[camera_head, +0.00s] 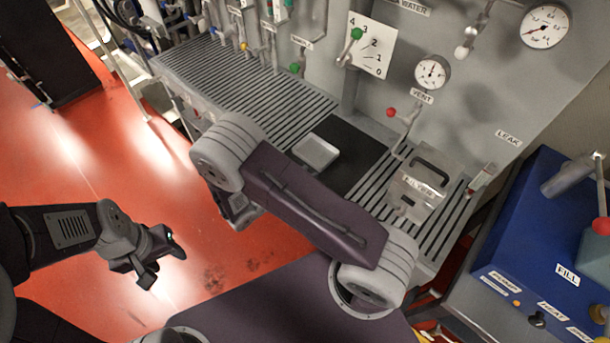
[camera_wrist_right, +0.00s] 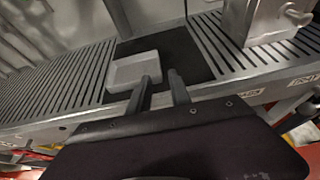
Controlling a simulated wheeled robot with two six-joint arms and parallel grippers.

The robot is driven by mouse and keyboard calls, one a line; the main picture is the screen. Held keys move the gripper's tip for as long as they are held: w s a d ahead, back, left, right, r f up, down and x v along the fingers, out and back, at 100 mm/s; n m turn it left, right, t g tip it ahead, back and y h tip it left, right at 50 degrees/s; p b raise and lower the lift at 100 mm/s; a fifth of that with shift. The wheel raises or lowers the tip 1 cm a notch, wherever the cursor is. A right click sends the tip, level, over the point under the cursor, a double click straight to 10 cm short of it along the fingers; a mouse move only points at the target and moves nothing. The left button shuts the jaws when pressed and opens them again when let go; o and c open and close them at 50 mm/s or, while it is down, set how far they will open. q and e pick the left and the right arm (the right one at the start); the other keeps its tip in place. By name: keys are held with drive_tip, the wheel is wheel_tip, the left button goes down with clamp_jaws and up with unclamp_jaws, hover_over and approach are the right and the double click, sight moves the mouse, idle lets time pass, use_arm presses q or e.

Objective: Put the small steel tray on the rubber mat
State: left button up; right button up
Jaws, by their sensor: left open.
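The small steel tray (camera_head: 316,151) is a shallow, light grey, square dish. It rests at the left front part of the black rubber mat (camera_head: 352,140) on the slatted bench. The wrist view also shows the tray (camera_wrist_right: 135,70) and the mat (camera_wrist_right: 190,58); the tray's left edge lies at or slightly over the mat's edge. My right gripper (camera_wrist_right: 161,76) is open with nothing between its fingers. Its left finger overlaps the tray's right side in the picture; contact cannot be told. My right arm hides that gripper in the head view. My left gripper (camera_head: 160,262) is open and empty, over the red floor.
A metal box labelled FILTER (camera_head: 416,187) stands right of the mat; it also shows in the wrist view (camera_wrist_right: 262,20). A panel with gauges (camera_head: 432,72) and valves rises behind the bench. A blue machine (camera_head: 530,240) stands at right. Slats left of the mat are clear.

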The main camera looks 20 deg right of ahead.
drive_tip(key=s+d+r+m+g+y, duration=0.2)
drive_tip(key=s+m+g+y, duration=0.4)
drive_tip(key=s+m, duration=0.5)
drive_tip(key=a+r+m+t+y, duration=0.2)
drive_tip(key=a+r+m+y, duration=0.2)
drive_tip(key=m, duration=0.7)
drive_tip(key=a+y, duration=0.1)
drive_tip(key=y, duration=0.1)
drive_tip(key=shift+w+a+m+y, duration=0.2)
drive_tip(key=shift+a+m+y, duration=0.1)
drive_tip(key=shift+a, duration=0.1)
